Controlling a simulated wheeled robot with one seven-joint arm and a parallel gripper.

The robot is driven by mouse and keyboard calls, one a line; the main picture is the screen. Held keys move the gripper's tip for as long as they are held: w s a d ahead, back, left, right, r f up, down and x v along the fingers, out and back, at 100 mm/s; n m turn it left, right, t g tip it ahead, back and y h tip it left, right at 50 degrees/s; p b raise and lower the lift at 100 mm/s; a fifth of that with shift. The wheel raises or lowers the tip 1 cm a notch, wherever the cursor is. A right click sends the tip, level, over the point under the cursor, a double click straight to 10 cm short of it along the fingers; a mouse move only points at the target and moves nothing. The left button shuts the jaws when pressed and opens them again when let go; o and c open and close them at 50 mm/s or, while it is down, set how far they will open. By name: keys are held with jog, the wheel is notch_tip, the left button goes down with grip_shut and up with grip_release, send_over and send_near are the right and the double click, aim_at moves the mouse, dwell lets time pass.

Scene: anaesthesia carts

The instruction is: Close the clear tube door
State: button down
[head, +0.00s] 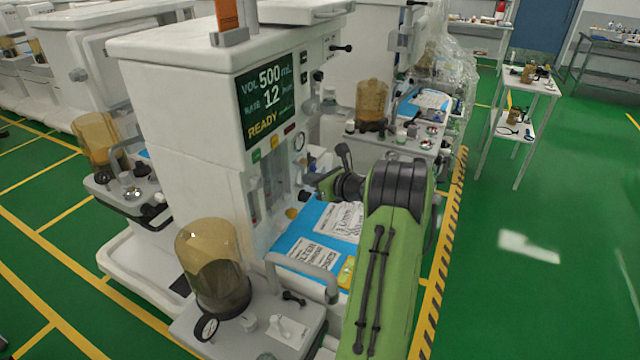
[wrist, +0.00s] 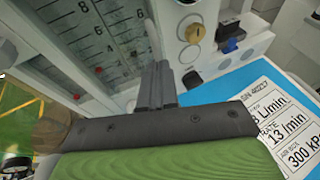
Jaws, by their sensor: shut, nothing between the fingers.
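The flow tube panel with its clear cover shows on the front of the near white cart, below the screen, in the head view (head: 272,190). In the wrist view its numbered scales (wrist: 92,40) fill the upper left. The clear door is hard to make out, and I cannot tell how far it stands open. My gripper is at the cart front, just right of the tubes, in the head view (head: 314,187). In the wrist view its fingers (wrist: 157,72) are together and empty, pointing at the panel's right edge. I cannot tell whether they touch the door.
A yellow knob (wrist: 195,32) sits right of the scales. Below is a blue work surface (head: 290,238) with printed sheets, and a grey rail handle (head: 305,277) at its front. A brown canister (head: 212,262) stands at the near left. Green floor (head: 545,290) is open on the right.

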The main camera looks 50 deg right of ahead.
jog(key=p, duration=0.2)
jog(key=w+p, duration=0.1)
jog(key=p, duration=0.1)
jog(key=shift+w+d+r+p, duration=0.15)
jog(key=shift+w+d+p, duration=0.15)
jog(key=shift+p, duration=0.1)
jog(key=shift+s, duration=0.15)
